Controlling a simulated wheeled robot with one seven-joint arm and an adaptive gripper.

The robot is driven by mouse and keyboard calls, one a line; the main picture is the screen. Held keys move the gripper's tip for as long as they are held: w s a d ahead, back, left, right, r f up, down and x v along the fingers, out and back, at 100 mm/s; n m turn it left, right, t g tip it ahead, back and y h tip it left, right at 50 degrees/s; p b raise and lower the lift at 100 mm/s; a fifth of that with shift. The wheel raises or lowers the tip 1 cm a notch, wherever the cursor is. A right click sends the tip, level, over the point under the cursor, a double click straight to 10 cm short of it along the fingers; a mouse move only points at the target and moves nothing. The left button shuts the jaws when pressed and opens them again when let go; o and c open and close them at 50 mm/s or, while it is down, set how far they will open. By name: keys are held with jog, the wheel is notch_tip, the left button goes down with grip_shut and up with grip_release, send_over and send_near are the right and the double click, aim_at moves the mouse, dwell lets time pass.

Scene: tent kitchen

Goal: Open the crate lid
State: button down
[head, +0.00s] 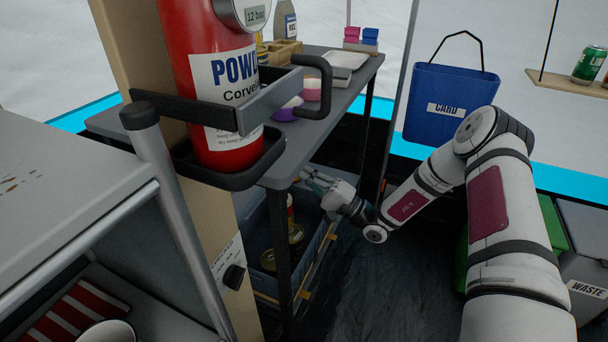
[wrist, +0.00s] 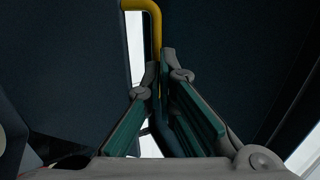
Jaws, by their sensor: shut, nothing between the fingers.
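A blue-grey crate (head: 318,250) stands low under the grey table. Its interior shows from above, with several cans inside, among them a gold-topped can (head: 268,260). I cannot make out the lid clearly; the table and its front leg hide part of the crate. My gripper (head: 308,178) is just under the table edge, above the crate's far part. In the wrist view my gripper (wrist: 160,62) is shut and empty. A yellow bent bar (wrist: 155,20) comes down close to the fingertips, in front of dark panels. I cannot tell whether they touch.
The grey table (head: 318,110) overhangs the crate, and its front leg (head: 279,250) stands before it. A red extinguisher (head: 215,80) in a bracket is at left. A blue bin (head: 450,105) marked CARD hangs behind my arm. Dark floor (head: 385,290) lies clear right of the crate.

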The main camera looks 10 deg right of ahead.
jog(key=shift+r, duration=0.1)
jog(key=w+a+r+h+p, duration=0.1)
jog(key=p, duration=0.1)
jog(key=w+a+r+g+p, duration=0.1)
jog(key=a+r+p, duration=0.1)
jog(key=p, duration=0.1)
jog(key=w+a+r+g+h+p, duration=0.1)
jog(key=a+r+p, duration=0.1)
jog(key=shift+w+a+r+h+p, duration=0.1)
jog(key=shift+w+r+h+p, duration=0.05)
jog(key=shift+w+h+p, duration=0.2)
jog(key=w+a+r+h+p, duration=0.1)
jog(key=w+a+r+p, duration=0.1)
jog(key=w+a, duration=0.2)
jog(key=shift+a+g, duration=0.4)
jog(key=shift+a, duration=0.35)
jog(key=shift+d, duration=0.1)
